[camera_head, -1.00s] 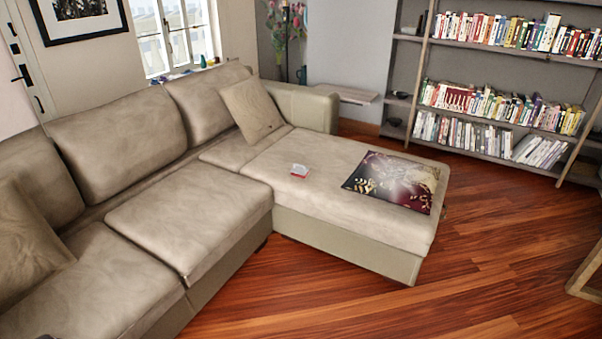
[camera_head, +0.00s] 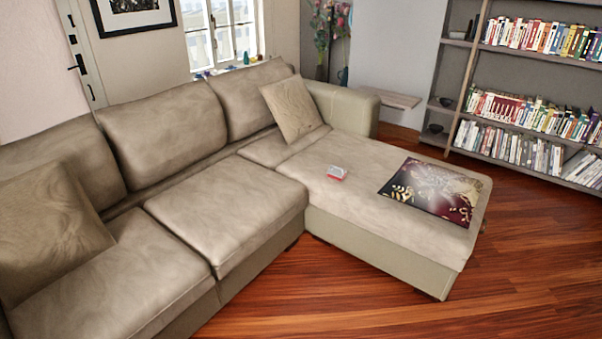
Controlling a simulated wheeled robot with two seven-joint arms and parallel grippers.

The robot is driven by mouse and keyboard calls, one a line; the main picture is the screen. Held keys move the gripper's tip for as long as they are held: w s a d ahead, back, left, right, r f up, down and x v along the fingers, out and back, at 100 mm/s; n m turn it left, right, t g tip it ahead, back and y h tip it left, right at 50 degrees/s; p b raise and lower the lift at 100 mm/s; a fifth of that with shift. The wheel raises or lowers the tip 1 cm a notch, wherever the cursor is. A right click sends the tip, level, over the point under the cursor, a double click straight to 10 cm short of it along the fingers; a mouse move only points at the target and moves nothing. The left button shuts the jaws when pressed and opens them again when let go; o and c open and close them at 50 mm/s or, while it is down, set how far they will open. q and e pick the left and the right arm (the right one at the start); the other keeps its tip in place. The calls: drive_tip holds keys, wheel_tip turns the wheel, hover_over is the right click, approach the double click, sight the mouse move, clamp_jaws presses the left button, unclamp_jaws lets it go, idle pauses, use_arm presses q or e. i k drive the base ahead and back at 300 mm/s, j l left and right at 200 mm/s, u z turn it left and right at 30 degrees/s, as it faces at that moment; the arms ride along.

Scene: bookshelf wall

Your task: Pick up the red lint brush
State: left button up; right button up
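A small red and white object (camera_head: 337,173) lies on the chaise part of the beige sofa (camera_head: 385,238). It is too small to tell whether it is the red lint brush. No other object that looks like a lint brush shows. Neither of my grippers is in the head view.
A dark patterned cushion or cloth (camera_head: 432,190) lies on the chaise right of the small object. Beige pillows (camera_head: 292,108) rest on the sofa. A bookshelf (camera_head: 466,64) stands at the back right. The wooden floor (camera_head: 380,310) in front of the sofa is clear.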

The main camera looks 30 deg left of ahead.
sight(336, 172)
drive_tip(key=i+j+u, duration=0.1)
drive_tip(key=i+u, duration=0.75)
drive_tip(key=u, duration=0.15)
